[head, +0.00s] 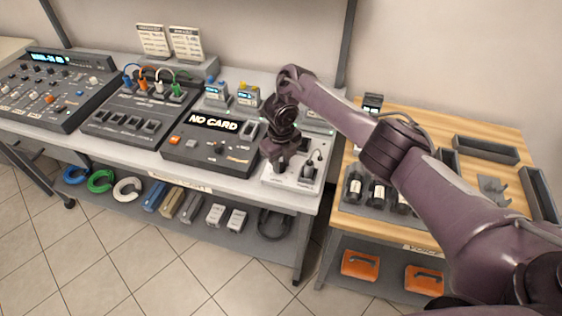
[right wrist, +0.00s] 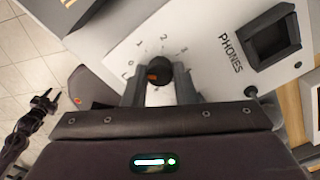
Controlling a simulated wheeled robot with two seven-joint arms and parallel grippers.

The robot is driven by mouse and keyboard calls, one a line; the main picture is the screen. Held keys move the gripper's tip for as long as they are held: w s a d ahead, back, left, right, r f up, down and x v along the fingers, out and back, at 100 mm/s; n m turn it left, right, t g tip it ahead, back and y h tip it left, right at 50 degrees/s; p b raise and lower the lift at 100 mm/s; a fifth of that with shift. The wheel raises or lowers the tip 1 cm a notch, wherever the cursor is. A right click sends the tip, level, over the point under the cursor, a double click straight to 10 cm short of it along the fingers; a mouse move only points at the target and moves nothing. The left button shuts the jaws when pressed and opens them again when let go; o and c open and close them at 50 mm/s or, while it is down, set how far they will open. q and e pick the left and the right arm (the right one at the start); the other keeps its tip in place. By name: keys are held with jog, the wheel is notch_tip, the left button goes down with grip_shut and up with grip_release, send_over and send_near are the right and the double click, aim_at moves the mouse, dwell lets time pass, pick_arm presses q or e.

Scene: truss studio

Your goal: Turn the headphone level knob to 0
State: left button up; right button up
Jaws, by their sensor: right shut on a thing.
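The headphone level knob (right wrist: 158,71) is a small round black knob with an orange mark on its face, set on a light panel. Printed scale figures 1, 2 and 3 run around its far side, and the orange mark is at the knob's lower left. My right gripper (right wrist: 158,88) is shut on the knob, one finger on each side. In the head view my right gripper (head: 279,165) is low over the light headphone box (head: 296,176) and hides the knob. A dark jointed arm, seemingly my left gripper (right wrist: 45,100), shows small at the right wrist view's left; its fingers are unclear.
A dark unit with a NO CARD display (head: 212,140) stands left of the headphone box. The wooden side table (head: 440,135) with trays and bottles is to the right. The tiled floor (head: 150,260) in front is clear.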

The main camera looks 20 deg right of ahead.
aim_at(281, 165)
jog(key=o, duration=1)
jog(key=shift+r, duration=0.1)
notch_tip(281, 165, up, 8)
jog(key=p, duration=0.6)
jog(key=shift+f+p, duration=0.2)
jog(key=shift+p, duration=0.1)
